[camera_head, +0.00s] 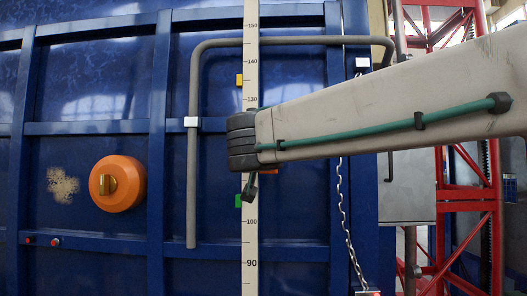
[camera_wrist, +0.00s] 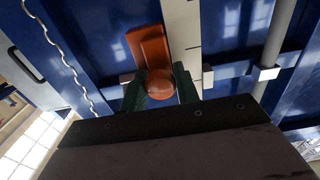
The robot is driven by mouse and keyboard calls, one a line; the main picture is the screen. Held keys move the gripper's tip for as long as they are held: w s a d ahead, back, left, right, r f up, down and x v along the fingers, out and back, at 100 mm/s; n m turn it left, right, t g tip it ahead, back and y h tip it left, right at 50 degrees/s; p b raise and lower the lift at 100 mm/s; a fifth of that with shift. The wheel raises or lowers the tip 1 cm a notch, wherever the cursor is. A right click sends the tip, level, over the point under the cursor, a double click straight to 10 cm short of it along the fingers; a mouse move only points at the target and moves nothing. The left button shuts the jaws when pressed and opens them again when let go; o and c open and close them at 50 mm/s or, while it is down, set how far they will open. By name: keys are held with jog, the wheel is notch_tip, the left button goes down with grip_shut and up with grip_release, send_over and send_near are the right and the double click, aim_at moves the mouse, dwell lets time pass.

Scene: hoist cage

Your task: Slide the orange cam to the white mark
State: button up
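A small white patch beside the scale, probably the white mark (camera_wrist: 207,76), shows right of the knob in the wrist view. In the head view my wrist hides that spot.
A yellow mark (camera_head: 239,80) and a green mark (camera_head: 238,200) sit left of the scale. A grey bent pipe (camera_head: 193,170) stands further left, before the blue wall. A round orange knob (camera_head: 125,183) is at left. A chain (camera_head: 343,205) hangs at right.

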jog(key=shift+o, duration=1.4)
jog(key=s+a, duration=0.1)
jog(key=s, duration=0.6)
jog(key=shift+s, duration=0.35)
jog(key=shift+a, duration=0.1)
